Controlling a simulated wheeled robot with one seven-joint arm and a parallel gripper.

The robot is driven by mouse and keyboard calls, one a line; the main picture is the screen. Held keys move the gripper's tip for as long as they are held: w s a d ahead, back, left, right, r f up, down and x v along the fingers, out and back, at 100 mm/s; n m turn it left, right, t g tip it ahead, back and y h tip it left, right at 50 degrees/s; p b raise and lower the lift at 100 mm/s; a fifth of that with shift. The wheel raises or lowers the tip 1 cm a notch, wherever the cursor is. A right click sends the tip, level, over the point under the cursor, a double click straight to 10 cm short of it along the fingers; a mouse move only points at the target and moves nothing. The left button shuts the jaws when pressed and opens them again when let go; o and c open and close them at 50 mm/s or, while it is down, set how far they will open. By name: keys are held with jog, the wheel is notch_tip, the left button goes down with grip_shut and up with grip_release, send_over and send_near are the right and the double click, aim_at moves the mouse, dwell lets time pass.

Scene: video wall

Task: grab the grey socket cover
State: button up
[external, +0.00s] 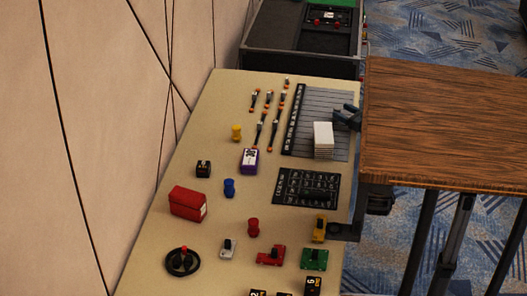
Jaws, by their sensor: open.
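No piece can be told for sure as the grey socket cover at this size. A pale stack of thin plates (323,140) stands on the lower right part of a grey slatted panel (313,112). A small light grey piece with a black top (228,248) sits near the front middle of the beige table. My gripper (340,116) appears as a dark grey shape just above and right of the pale stack. It is open, and nothing shows between its fingers. The rest of my arm is hidden, and contact with the stack cannot be told.
A brown wooden tabletop (450,125) covers the right side. The beige table (150,225) holds a black grid board (307,187), a red box (187,203), a purple box (249,161), a black wheel (183,262) and several small coloured pieces. A wall borders the left.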

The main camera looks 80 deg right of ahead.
aim_at(338, 107)
jog(key=shift+x, duration=1.85)
jog(key=shift+c, duration=0.4)
jog(key=c, duration=1)
jog(key=shift+o, duration=0.2)
jog(key=shift+r, duration=0.1)
